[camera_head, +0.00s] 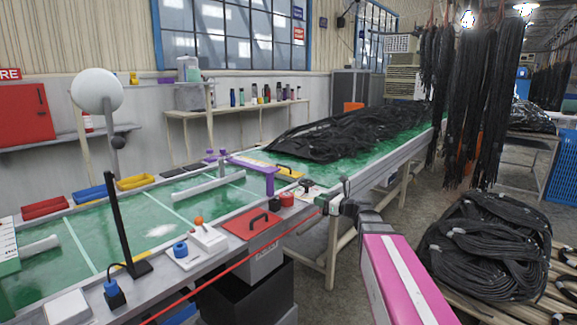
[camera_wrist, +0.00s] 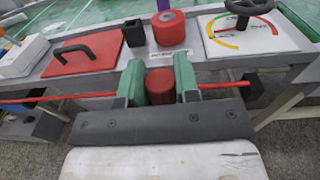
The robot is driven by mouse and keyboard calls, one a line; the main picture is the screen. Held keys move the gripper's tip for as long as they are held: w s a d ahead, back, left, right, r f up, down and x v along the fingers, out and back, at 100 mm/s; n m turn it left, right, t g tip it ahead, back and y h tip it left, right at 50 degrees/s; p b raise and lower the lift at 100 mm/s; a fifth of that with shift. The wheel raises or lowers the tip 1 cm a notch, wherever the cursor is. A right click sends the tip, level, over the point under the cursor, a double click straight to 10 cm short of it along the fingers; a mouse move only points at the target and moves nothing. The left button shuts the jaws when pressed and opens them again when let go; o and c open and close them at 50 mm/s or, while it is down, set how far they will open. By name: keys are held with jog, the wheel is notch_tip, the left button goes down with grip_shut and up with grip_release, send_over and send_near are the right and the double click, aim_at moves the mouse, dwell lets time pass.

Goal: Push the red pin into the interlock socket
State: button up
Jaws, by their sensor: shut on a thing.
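My gripper (camera_wrist: 160,84), with green fingers, is shut on a short red cylinder (camera_wrist: 161,86), which I take for the red pin. The gripper is at the front edge of the workbench; in the head view it (camera_head: 335,203) is partly hidden by my own wrist. A second, wider red cylinder (camera_wrist: 168,28) stands on the bench just beyond the fingers, above a small white label. I cannot tell which part is the interlock socket. A thin red line (camera_wrist: 228,85) runs along the bench front, behind or through the fingers; the fingers hide where it meets them.
A red plate with a black handle (camera_wrist: 85,55) lies left of the gripper. A white gauge panel (camera_wrist: 242,38) with a black handwheel lies to the right. A black square holder (camera_wrist: 72,58) and an upright black block (camera_wrist: 250,85) stand nearby. Black hoses (camera_head: 485,90) hang at right.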

jog(key=w+a+r+t, duration=0.1)
jog(key=w+a+r, duration=0.9)
jog(key=a, duration=0.4)
jog(key=shift+w+r+m, duration=0.3)
jog(key=shift+w+r, duration=0.05)
jog(key=shift+w, duration=0.45)
jog(key=shift+a+f, duration=0.1)
jog(key=shift+f, duration=2.8)
jog(key=shift+f, duration=2.55)
jog(key=o, duration=1)
